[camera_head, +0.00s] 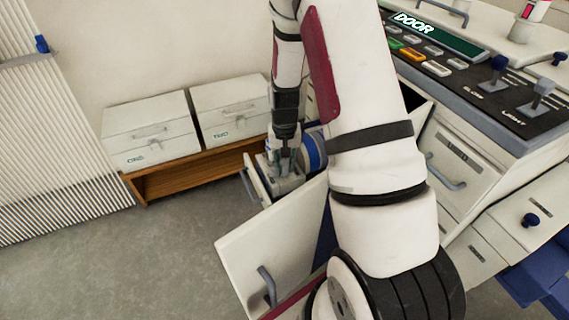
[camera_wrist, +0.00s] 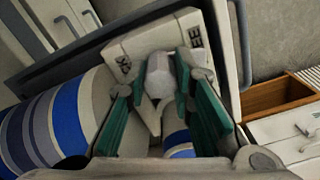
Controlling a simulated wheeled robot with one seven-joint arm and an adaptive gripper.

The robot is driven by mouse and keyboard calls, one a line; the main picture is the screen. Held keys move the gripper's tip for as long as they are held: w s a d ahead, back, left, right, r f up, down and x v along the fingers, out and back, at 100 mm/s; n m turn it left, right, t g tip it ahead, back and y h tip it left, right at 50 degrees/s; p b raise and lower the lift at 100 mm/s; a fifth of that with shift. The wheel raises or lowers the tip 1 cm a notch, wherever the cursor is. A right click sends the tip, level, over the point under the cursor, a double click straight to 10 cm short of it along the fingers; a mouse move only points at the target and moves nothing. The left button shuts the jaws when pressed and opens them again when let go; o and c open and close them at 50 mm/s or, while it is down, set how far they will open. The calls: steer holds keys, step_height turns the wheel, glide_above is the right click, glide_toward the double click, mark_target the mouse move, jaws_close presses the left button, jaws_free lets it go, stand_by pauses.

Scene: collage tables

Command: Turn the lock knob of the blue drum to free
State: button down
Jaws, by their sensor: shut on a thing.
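The blue drum (camera_wrist: 66,122) has blue, white and grey bands and fills the lower left of the wrist view. In the head view the drum (camera_head: 314,150) shows partly, between my gripper and my arm link. A pale plate (camera_wrist: 138,43) at its end carries lettering; "EE" reads at the right, and another label at the left is hard to read. The pale, faceted lock knob (camera_wrist: 158,77) stands in front of this plate. My gripper (camera_wrist: 160,86) is shut on the knob, with a green-padded finger at each side. In the head view my gripper (camera_head: 284,166) points down beside the drum.
An open white door or drawer front (camera_head: 245,255) with a grey handle stands below my gripper. Two white boxes (camera_head: 150,130) (camera_head: 228,105) sit on a wooden bench (camera_head: 190,172). A control panel (camera_head: 455,75) with buttons and levers is at the right. Grey floor is clear at lower left.

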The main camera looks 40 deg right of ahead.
mark_target(285, 163)
steer(key=shift+n, duration=1.3)
steer(key=c, duration=1.4)
jaws_free()
steer(key=shift+o, duration=0.2)
step_height(285, 163, up, 12)
